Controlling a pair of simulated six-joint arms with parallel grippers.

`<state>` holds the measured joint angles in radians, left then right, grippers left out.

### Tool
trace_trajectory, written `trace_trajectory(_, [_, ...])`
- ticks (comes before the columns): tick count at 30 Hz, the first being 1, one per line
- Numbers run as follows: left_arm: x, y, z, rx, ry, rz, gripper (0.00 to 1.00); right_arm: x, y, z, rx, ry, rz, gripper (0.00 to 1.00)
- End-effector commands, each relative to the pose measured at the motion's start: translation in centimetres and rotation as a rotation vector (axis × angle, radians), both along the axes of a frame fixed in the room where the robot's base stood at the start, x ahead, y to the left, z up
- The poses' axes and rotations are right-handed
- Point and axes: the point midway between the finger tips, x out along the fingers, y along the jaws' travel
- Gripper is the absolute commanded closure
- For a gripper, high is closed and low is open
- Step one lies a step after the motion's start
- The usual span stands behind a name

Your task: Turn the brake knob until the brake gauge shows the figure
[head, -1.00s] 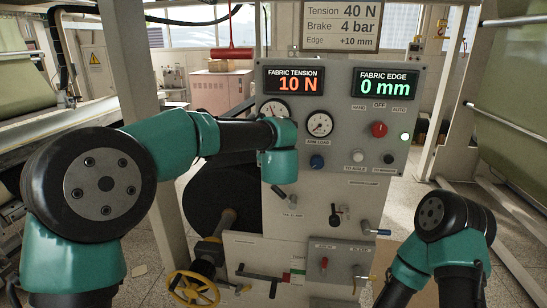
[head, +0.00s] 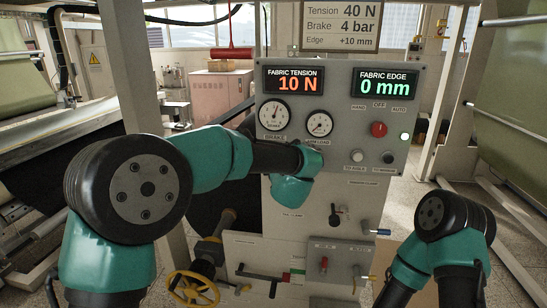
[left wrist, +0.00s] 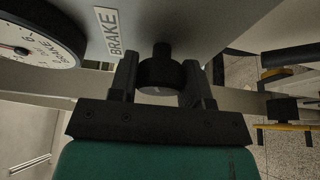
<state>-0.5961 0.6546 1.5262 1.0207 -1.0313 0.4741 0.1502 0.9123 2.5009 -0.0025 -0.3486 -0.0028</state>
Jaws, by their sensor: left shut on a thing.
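In the left wrist view my left gripper (left wrist: 158,84) is shut on the dark brake knob (left wrist: 160,70), one finger on each side of it. A BRAKE label (left wrist: 107,32) is beside the knob, and part of the white-faced brake gauge (left wrist: 35,45) shows at the left. In the head view the brake gauge (head: 273,113) is at the panel's upper left; its needle points upward, its exact reading too small to tell. The sign (head: 342,27) reads Brake 4 bar. My left wrist hides the knob in the head view. My right gripper is out of view.
The nip load gauge (head: 319,123) is right of the brake gauge. A red selector (head: 379,129) and two small buttons are further right. Displays read 10 N (head: 299,83) and 0 mm (head: 384,86). Levers and a yellow handwheel (head: 193,288) are below.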

Motion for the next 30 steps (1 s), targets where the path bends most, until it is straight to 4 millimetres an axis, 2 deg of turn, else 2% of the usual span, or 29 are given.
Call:
trace_trajectory(9, [-0.02,-0.02,-0.04,0.164,-0.025,0.000,0.80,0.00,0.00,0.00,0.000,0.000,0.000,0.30])
trace_trajectory(25, [-0.01,0.01,-0.04,0.199,-0.030,0.000,0.80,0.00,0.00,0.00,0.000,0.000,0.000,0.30])
trace_trajectory(26, [-0.01,0.01,-0.04,0.199,-0.030,0.000,0.55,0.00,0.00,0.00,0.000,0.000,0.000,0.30])
trace_trajectory(30, [0.00,0.01,-0.03,0.198,-0.030,0.000,0.42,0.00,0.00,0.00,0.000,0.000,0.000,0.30])
